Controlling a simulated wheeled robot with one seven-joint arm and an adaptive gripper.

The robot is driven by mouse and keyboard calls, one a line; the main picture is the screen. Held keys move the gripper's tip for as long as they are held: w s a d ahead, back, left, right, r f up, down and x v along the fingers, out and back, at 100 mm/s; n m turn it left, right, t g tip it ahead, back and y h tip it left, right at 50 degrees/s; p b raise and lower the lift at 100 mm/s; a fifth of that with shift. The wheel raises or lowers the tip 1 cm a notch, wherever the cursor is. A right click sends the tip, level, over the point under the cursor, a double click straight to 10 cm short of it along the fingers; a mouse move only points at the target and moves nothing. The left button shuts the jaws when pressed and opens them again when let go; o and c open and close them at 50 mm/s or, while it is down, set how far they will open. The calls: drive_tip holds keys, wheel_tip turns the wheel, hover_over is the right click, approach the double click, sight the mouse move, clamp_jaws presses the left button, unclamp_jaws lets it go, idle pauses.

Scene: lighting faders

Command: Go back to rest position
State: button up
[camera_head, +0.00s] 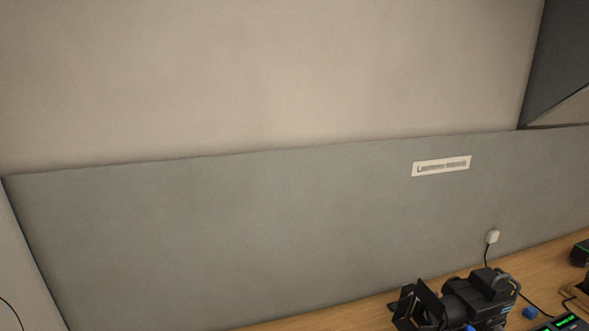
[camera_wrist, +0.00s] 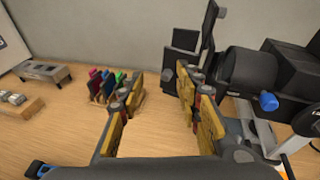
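My gripper (camera_wrist: 155,112) shows in the wrist view with its two yellow-padded fingers apart and nothing between them. Bare wooden table and grey wall show in the gap. The gripper is not in the head view. A black stage light (camera_wrist: 250,68) with flaps and a blue knob stands just right of the right finger. The same kind of light (camera_head: 460,300) shows at the lower right of the head view.
Small coloured items (camera_wrist: 104,82) stand behind the left finger. A grey box (camera_wrist: 43,72) and a wooden block (camera_wrist: 15,104) lie at left. In the head view, a white plug (camera_head: 492,237) with a black cable is on the wall, and devices with green displays (camera_head: 567,322) sit at right.

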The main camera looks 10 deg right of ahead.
drive_tip(key=s+a+f+n+g+h+b, duration=0.35)
drive_tip(key=s+a+n+g+b, duration=0.45)
drive_tip(key=s+a+n+g, duration=1)
drive_tip(key=w+a+r+n+t+h+b, duration=0.1)
drive_tip(key=w+a+r+n+t+b, duration=0.1)
drive_tip(key=n, duration=0.4)
drive_tip(key=w+a+r+n+t+h+b, duration=0.1)
drive_tip(key=w+a+r+n+t+b, duration=0.1)
drive_tip(key=n+t, duration=0.5)
drive_tip(key=a+r+b, duration=0.1)
drive_tip(key=a+b, duration=0.1)
drive_tip(key=a, duration=0.1)
drive_tip(key=shift+w, duration=0.25)
drive_tip(key=shift+c, duration=0.5)
